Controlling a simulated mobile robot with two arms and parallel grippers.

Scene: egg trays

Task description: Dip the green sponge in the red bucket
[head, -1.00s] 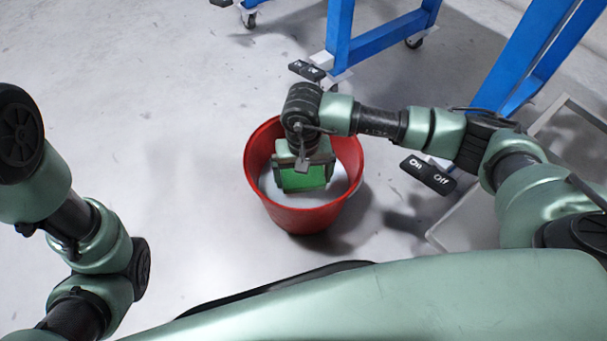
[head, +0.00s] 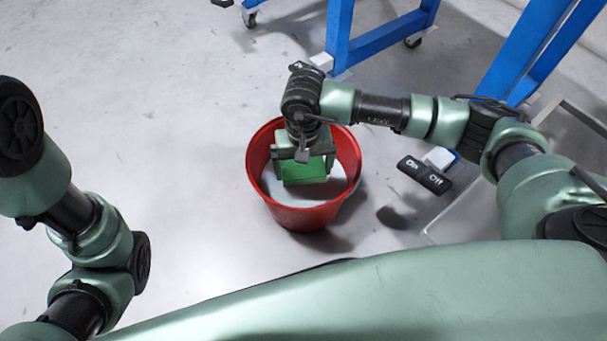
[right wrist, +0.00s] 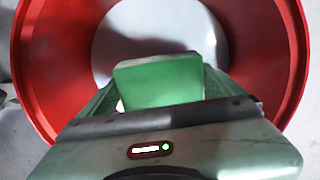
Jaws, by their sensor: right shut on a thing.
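The red bucket (head: 346,183) stands on the floor in the middle of the head view, with a whitish inside bottom. My right gripper (head: 303,172) points down into the bucket's mouth and is shut on the green sponge (head: 305,170). In the right wrist view the sponge (right wrist: 160,82) sits between the fingers, above the pale bottom, with the red bucket wall (right wrist: 265,45) around it. I cannot tell whether the sponge touches what is inside. My left arm shows at the left edge of the head view, but its gripper is out of view.
Blue frames on castors (head: 385,38) stand behind the bucket, and another blue frame (head: 530,55) is at the upper right. A grey-edged frame lies at the right, below it. The floor left of the bucket is clear.

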